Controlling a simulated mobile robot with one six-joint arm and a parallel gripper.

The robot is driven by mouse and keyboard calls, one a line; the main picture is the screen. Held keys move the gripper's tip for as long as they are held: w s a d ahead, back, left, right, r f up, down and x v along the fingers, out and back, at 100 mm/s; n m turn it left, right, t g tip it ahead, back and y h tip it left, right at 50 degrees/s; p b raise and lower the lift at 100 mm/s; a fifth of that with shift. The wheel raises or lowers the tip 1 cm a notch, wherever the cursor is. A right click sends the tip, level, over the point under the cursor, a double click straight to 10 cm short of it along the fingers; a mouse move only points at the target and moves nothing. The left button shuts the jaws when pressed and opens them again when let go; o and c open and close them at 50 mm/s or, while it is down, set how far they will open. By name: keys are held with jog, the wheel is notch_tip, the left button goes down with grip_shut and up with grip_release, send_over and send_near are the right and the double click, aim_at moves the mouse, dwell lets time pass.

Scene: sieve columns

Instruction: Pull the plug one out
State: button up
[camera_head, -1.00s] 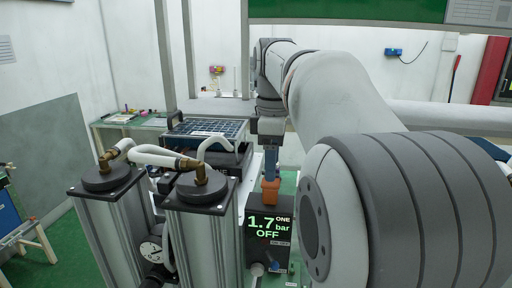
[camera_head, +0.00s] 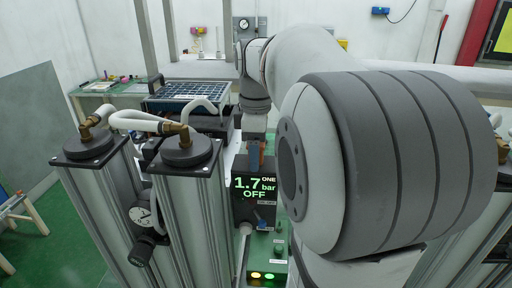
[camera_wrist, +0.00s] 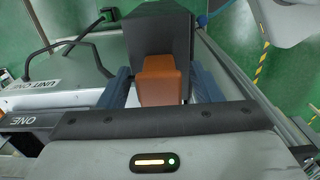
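The orange plug (camera_wrist: 160,82) stands at the black display box with green text reading "ONE 1.7 bar OFF" (camera_head: 256,188). In the wrist view it lies between the two blue fingers of my gripper (camera_wrist: 162,88). The fingers are on either side of it, with a narrow dark gap showing at least on the left, so the gripper looks open around the plug. In the head view, my gripper (camera_head: 255,154) is low over the box top, and a finger hides much of the plug (camera_head: 241,161). Contact is hard to judge.
Two metal columns with black caps (camera_head: 187,150) and white hoses stand left of the box, with a round gauge (camera_head: 140,214). A solar panel (camera_head: 187,96) is behind. A blue valve handle (camera_head: 261,220) and lit green and yellow lamps (camera_head: 262,275) sit below the display.

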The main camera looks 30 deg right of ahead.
jog(key=c, duration=1.1)
jog(key=shift+r+p, duration=1.2)
jog(key=shift+r, duration=0.25)
jog(key=o, duration=1.2)
jog(key=shift+c, duration=0.2)
